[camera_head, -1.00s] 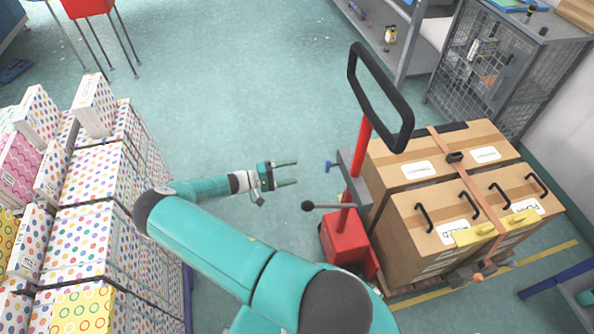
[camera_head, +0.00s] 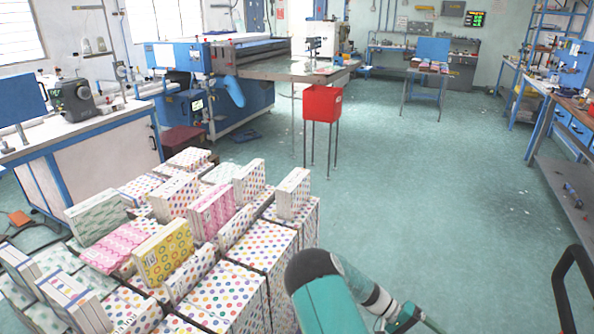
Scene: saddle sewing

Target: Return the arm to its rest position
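My teal arm with dark joint caps shows at the bottom centre of the head view. Its forearm reaches down and to the right from the elbow. My gripper (camera_head: 433,325) is at the bottom edge, cut off by the frame. Only its base and a bit of a finger show, so I cannot tell whether it is open or shut. I see nothing held in the visible part.
Stacked patterned boxes (camera_head: 245,262) stand left of my arm, close to it. A black handle (camera_head: 562,290) is at the lower right. A red bin on legs (camera_head: 322,104) stands ahead. Workbenches line the right side. The green floor (camera_head: 420,190) between is clear.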

